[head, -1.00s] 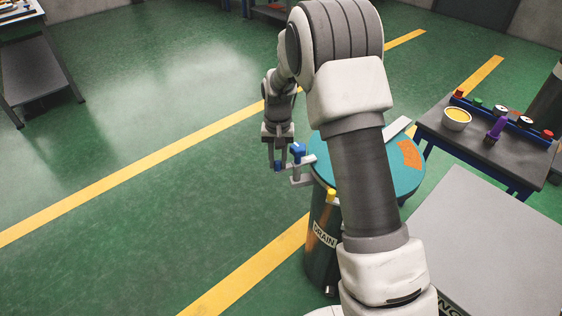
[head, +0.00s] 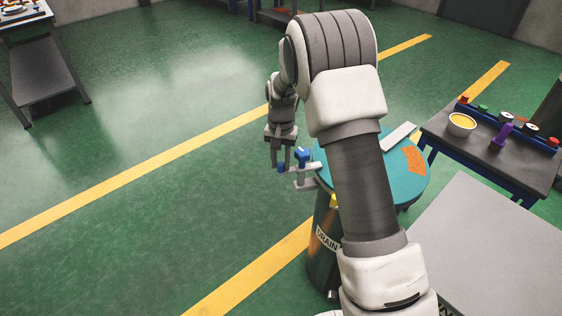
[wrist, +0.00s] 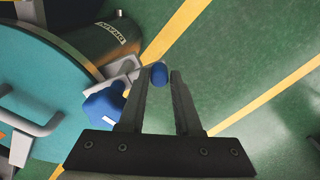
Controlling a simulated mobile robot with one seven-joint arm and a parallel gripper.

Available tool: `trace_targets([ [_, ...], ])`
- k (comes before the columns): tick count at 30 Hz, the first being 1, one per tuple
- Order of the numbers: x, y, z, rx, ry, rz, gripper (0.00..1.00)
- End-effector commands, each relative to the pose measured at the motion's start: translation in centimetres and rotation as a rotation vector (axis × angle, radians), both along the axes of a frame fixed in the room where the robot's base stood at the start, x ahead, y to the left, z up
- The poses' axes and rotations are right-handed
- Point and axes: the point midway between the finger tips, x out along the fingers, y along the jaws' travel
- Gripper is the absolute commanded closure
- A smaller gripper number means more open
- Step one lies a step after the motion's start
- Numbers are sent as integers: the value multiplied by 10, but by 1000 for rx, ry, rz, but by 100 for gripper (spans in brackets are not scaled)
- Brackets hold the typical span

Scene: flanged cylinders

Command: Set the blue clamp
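The blue clamp (head: 303,155) sits at the left rim of the drum's teal lid (head: 398,188). It has a blue block, a pale metal bracket and a small blue knob (head: 281,167) on its outer end. In the wrist view, the blue block (wrist: 104,106) lies left of my fingers and the knob (wrist: 159,75) shows between the fingertips. My gripper (head: 280,163) points down over the knob. Its fingers (wrist: 164,78) are apart; the knob is close to the left finger, with a narrow gap at the right one. I cannot tell whether it touches.
The dark drum (head: 322,265), labelled DRAIN, stands under the lid. A lid handle (wrist: 35,125) and an orange patch (head: 415,159) are on top. A side table (head: 520,165) holds a yellow-filled bowl (head: 461,124) and a purple item (head: 501,137). Floor left of the drum is clear.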

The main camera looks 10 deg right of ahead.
Motion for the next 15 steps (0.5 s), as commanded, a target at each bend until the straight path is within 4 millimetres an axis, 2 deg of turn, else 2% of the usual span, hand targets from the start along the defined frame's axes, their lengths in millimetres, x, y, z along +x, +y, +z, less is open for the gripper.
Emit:
trace_targets([
  [1, 0, 0, 0, 0, 0, 0, 57],
  [3, 0, 0, 0, 0, 1, 1, 44],
  [4, 0, 0, 0, 0, 1, 1, 43],
  [11, -1, 0, 0, 0, 2, 1, 43],
  [15, 0, 0, 7, -1, 1, 2, 43],
])
